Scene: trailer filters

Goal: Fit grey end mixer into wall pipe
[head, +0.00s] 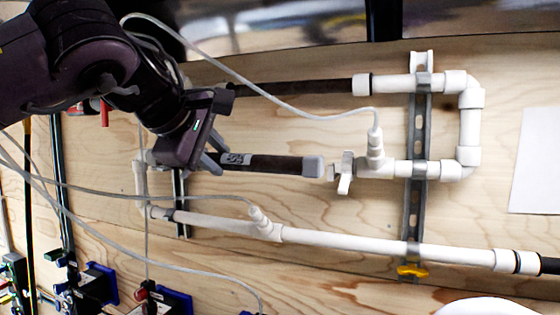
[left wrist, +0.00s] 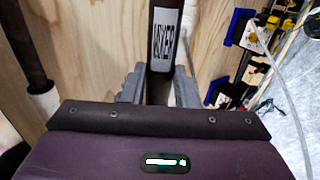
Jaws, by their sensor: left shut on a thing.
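The grey end mixer (head: 275,163) is a dark tube with a pale label and a grey cap (head: 313,166) at its right end. My left gripper (head: 214,158) is shut on the tube left of the label. The tube and its label also show in the left wrist view (left wrist: 165,40), between the two grey fingers of the gripper (left wrist: 158,86). The white wall pipe (head: 400,168) has a white valve (head: 345,172) at its near end. The grey cap is in front of that valve, with a small gap seeming to show between them. The mixer's left end is hidden by my gripper.
Another dark tube (head: 310,87) sits in the upper pipe run. A long white pipe (head: 350,239) runs below. Metal rails (head: 417,125) hold the pipes to the plywood. Clear flexible hoses (head: 250,82) cross near my arm. Blue-based devices (head: 98,284) are at the lower left.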

